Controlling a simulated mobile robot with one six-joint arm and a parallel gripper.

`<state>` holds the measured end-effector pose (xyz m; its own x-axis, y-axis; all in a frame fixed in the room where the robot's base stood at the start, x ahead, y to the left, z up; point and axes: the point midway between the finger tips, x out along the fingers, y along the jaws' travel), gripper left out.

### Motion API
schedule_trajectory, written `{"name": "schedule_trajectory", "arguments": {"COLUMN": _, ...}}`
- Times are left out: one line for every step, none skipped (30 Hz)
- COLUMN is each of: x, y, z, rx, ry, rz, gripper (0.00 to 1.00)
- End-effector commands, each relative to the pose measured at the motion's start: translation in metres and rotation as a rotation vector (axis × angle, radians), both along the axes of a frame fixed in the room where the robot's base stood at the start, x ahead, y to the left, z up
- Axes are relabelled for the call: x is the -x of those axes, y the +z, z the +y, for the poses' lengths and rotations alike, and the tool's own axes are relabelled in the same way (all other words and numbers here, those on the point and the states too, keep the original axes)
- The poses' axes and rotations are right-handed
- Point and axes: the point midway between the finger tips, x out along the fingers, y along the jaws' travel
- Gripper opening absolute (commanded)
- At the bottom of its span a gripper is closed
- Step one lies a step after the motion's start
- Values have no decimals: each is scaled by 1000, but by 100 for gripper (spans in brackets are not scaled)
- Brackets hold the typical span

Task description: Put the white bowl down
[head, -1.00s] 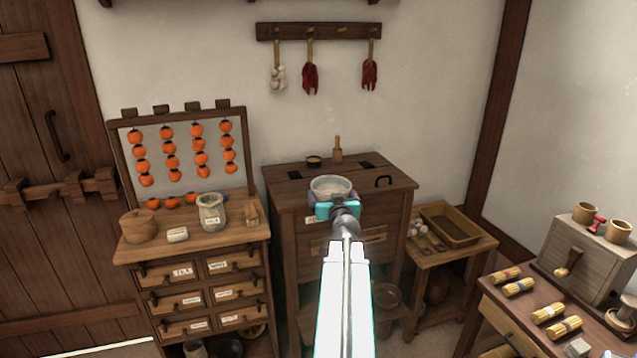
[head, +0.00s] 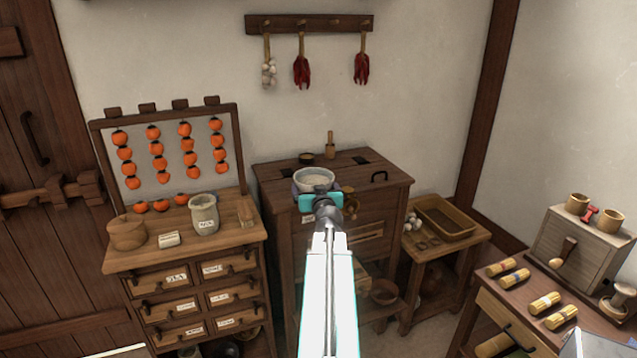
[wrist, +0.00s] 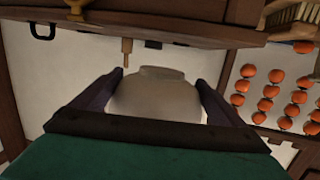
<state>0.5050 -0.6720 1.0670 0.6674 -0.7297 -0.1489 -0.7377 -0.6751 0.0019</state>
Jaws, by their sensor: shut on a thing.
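The white bowl (head: 315,179) is upright in my gripper (head: 316,186), at the end of my outstretched arm. In the head view it overlaps the front top edge of a dark wooden chest (head: 283,181); I cannot tell its height above the top or whether it is over it. In the wrist view, which is upside down, the bowl (wrist: 152,100) fills the space between the two dark fingers of my gripper (wrist: 154,88), one on each side. The bowl's lower front is hidden by my gripper in the head view.
A drawer cabinet (head: 190,258) with a jar (head: 204,214) stands left. A low table with a tray (head: 444,218) stands right.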

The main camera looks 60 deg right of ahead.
Motion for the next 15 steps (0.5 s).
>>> {"name": "schedule_trajectory", "arguments": {"x": -2, "y": 0, "z": -5, "rx": 1, "ry": -1, "rz": -1, "gripper": 59}}
{"name": "schedule_trajectory", "arguments": {"x": -4, "y": -1, "z": -8, "rx": 1, "ry": -1, "rz": -1, "gripper": 59}}
{"name": "schedule_trajectory", "arguments": {"x": -5, "y": -1, "z": -12, "rx": 1, "ry": -1, "rz": -1, "gripper": 59}}
{"name": "schedule_trajectory", "arguments": {"x": -7, "y": -1, "z": -14, "rx": 1, "ry": -2, "rz": 0, "gripper": 59}}
{"name": "schedule_trajectory", "arguments": {"x": -8, "y": -2, "z": -17, "rx": 1, "ry": -2, "rz": 0, "gripper": 59}}
{"name": "schedule_trajectory", "arguments": {"x": -10, "y": -2, "z": -21, "rx": 1, "ry": -2, "rz": 0, "gripper": 59}}
{"name": "schedule_trajectory", "arguments": {"x": -12, "y": -3, "z": -24, "rx": 1, "ry": -2, "rz": 0, "gripper": 59}}
{"name": "schedule_trajectory", "arguments": {"x": -13, "y": -3, "z": -27, "rx": 1, "ry": -2, "rz": 0, "gripper": 59}}
{"name": "schedule_trajectory", "arguments": {"x": -15, "y": -3, "z": -31, "rx": 1, "ry": -2, "rz": 0, "gripper": 58}}
{"name": "schedule_trajectory", "arguments": {"x": -16, "y": -3, "z": -33, "rx": 1, "ry": -2, "rz": 0, "gripper": 58}}
{"name": "schedule_trajectory", "arguments": {"x": -18, "y": -4, "z": -36, "rx": 1, "ry": -2, "rz": 0, "gripper": 58}}
{"name": "schedule_trajectory", "arguments": {"x": -20, "y": -4, "z": -40, "rx": 1, "ry": -2, "rz": 0, "gripper": 58}}
{"name": "schedule_trajectory", "arguments": {"x": -21, "y": -4, "z": -43, "rx": 1, "ry": -2, "rz": 0, "gripper": 58}}
{"name": "schedule_trajectory", "arguments": {"x": -23, "y": -5, "z": -45, "rx": 1, "ry": -2, "rz": 0, "gripper": 58}}
{"name": "schedule_trajectory", "arguments": {"x": -25, "y": -5, "z": -49, "rx": 1, "ry": -2, "rz": 0, "gripper": 58}}
